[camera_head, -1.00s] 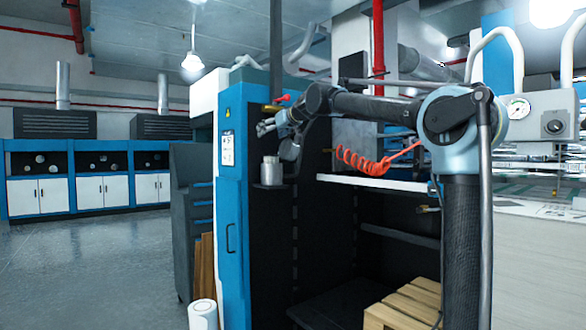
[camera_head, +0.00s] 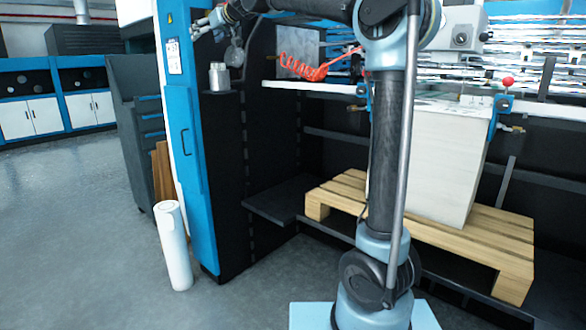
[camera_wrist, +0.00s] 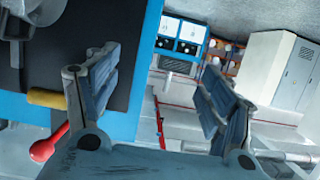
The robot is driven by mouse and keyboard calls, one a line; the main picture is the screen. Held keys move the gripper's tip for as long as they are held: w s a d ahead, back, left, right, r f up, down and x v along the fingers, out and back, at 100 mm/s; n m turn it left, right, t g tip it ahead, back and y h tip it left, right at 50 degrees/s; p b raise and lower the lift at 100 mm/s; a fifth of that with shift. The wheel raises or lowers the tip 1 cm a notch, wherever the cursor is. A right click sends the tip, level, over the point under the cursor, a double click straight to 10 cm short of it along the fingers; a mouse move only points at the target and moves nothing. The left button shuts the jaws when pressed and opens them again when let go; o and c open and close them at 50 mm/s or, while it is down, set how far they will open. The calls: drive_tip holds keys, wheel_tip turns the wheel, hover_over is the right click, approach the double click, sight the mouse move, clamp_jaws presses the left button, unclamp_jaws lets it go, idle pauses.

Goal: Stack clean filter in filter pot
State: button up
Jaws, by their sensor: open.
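A white cylinder (camera_head: 173,245), which may be the filter or the filter pot, stands upright on the floor beside the blue machine post in the head view. A small silver canister (camera_head: 219,77) stands on a little dark ledge on the machine's side; I cannot tell if it is the pot. My gripper (camera_head: 201,27) is near the top of the blue post, above and left of the canister, apart from both. In the wrist view my gripper (camera_wrist: 160,85) has its fingers spread with nothing between them. Neither cylinder is recognisable there.
The blue post (camera_head: 190,150) stands close to the white cylinder. A wooden pallet (camera_head: 430,225) with a tall white stack (camera_head: 440,160) is at right. A red ball knob (camera_wrist: 48,146) and yellow handle (camera_wrist: 46,98) are near my left finger. Open floor (camera_head: 80,240) lies left.

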drive_tip(key=s+d+f+m+g+h, duration=0.1)
drive_tip(key=s+d+f+h, duration=0.1)
drive_tip(key=s+d+f, duration=0.6)
drive_tip(key=s+d+f+m+g+h, duration=0.1)
drive_tip(key=s+d+f+m+h, duration=0.15)
drive_tip(key=d+f, duration=0.95)
drive_tip(key=s+d+f+m+g+h, duration=0.1)
drive_tip(key=s+d+f+h, duration=0.1)
drive_tip(key=s+d+f, duration=0.75)
drive_tip(key=s+d+f+m+g+h, duration=0.2)
drive_tip(key=s+d+f, duration=0.9)
drive_tip(key=f, duration=0.3)
drive_tip(key=s+d+f+m+g+h, duration=0.2)
drive_tip(key=s+d+f+m, duration=0.1)
drive_tip(key=s+d+f, duration=0.8)
wheel_tip(320, 180, down, 4)
drive_tip(key=shift+s+f, duration=0.1)
drive_tip(key=shift+s, duration=0.55)
drive_tip(key=shift+h, duration=0.25)
